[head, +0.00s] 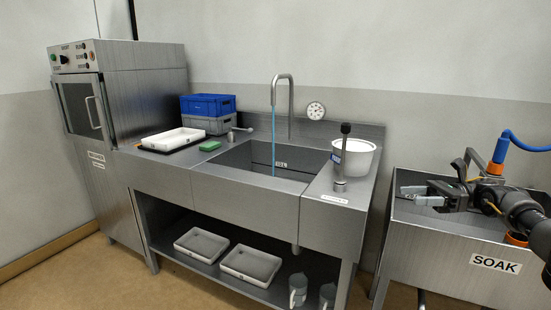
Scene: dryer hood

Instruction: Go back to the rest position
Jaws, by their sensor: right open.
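My right gripper (418,195) is over the grey metal soak basin (463,264) at the right of the head view. Its arm comes in from the right edge. The jaws point left and are open, with nothing seen between them. The gripper and arm cover part of the basin's inside. My left gripper and arm are not in view.
A counter holds a sink (262,172) with a tall faucet (291,105), a white bucket (356,158), a white tray (174,140), a green sponge (210,146) and a blue crate (208,104). A metal cabinet machine (150,100) stands left. Trays and jugs sit on the lower shelf.

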